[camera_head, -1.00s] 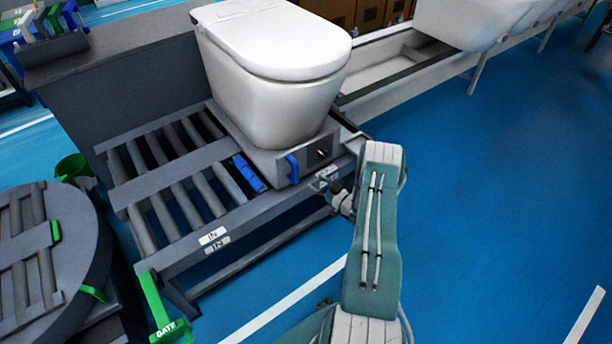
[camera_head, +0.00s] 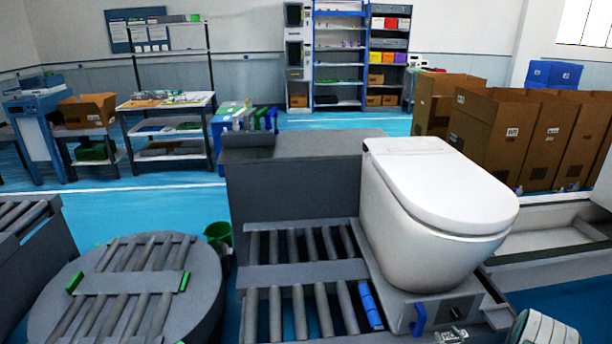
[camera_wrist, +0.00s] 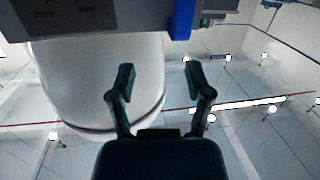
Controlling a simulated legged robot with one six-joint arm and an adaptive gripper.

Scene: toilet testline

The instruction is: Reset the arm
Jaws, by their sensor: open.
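My gripper (camera_wrist: 161,84) shows in the wrist view with its two dark fingers spread apart and nothing between them. A white toilet (camera_wrist: 95,75) fills the left of that view behind the fingers, and a blue handle (camera_wrist: 181,18) shows at the top edge. In the head view the toilet (camera_head: 437,200) stands upright with its lid closed on a grey base at the end of a roller conveyor. The blue handle (camera_head: 418,320) is on the front of this base. Part of my arm (camera_head: 540,330) shows at the lower right corner; my gripper cannot be made out there.
The roller conveyor (camera_head: 300,272) runs left of the toilet, with a blue piece (camera_head: 370,305) on it. A round roller turntable (camera_head: 130,300) and green bucket (camera_head: 218,233) are further left. Cardboard boxes (camera_head: 490,135), shelves (camera_head: 340,60) and a workbench (camera_head: 165,105) stand behind.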

